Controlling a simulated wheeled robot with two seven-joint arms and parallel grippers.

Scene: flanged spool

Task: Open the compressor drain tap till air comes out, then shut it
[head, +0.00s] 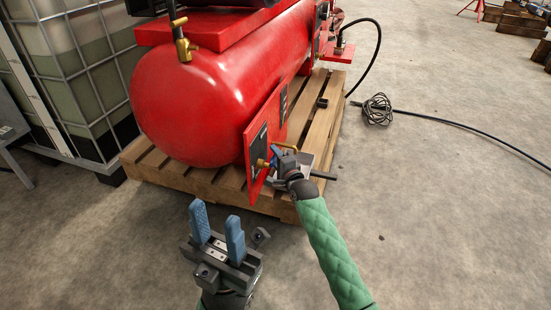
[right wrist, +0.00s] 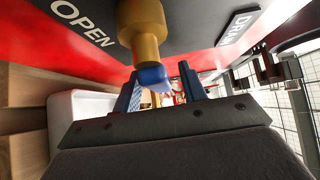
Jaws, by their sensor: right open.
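The red compressor tank (head: 205,95) lies on a wooden pallet. A brass drain tap (head: 262,163) juts from a red-edged panel at its near lower side; the tap also shows in the right wrist view (right wrist: 144,32). Its blue end (right wrist: 152,77) lies at the opening between my right gripper's fingers (right wrist: 160,85). The panel reads "OPEN" and, partly cut off, what looks like "DRAIN". My right gripper (head: 277,160) is open at the tap; contact cannot be told. My left gripper (head: 216,222) is open and empty, in front of the pallet.
The slatted pallet (head: 160,170) runs under the tank. A caged liquid container (head: 75,75) stands at left. A coiled black hose (head: 377,110) lies on the floor at right. A white object (right wrist: 90,103) sits near the tap. The concrete floor at right front is clear.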

